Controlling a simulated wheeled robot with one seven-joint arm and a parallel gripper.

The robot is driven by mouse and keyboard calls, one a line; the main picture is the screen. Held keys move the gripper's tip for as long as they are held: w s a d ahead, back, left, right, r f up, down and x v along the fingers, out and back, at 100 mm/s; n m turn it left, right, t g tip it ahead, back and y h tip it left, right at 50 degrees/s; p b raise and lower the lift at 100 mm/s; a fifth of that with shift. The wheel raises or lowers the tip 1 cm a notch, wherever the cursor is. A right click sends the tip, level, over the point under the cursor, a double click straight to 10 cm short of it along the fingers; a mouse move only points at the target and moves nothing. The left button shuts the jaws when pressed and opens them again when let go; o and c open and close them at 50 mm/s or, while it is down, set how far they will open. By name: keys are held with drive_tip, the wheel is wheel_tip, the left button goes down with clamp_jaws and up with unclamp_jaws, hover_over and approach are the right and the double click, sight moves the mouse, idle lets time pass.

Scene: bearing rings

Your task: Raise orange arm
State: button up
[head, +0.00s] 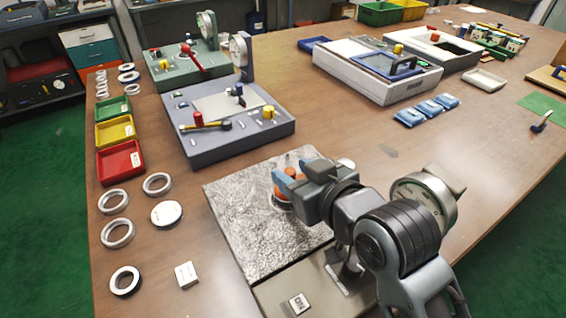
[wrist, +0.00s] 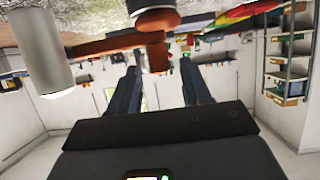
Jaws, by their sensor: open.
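The orange arm (wrist: 105,44) runs sideways across the upper part of the wrist view, with a rounded orange end piece (wrist: 157,56) at its right. In the head view only orange bits of it (head: 291,173) show by the fingertips; my gripper hides the rest. My gripper (head: 292,174) is open above the grey speckled plate (head: 238,222). In the wrist view its two dark blue fingers (wrist: 158,75) stand apart, with the orange end piece in line with the gap between them. I cannot tell whether they touch it.
A grey cylinder (wrist: 42,48) stands beside the orange arm in the wrist view. A dial gauge (head: 418,205) is close to my arm. A grey-blue fixture (head: 232,140) stands behind. Loose rings (head: 117,232) and red, yellow and green trays (head: 120,160) lie at left.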

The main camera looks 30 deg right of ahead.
drive_tip(key=shift+x, duration=2)
drive_tip(key=shift+c, duration=0.3)
clamp_jaws()
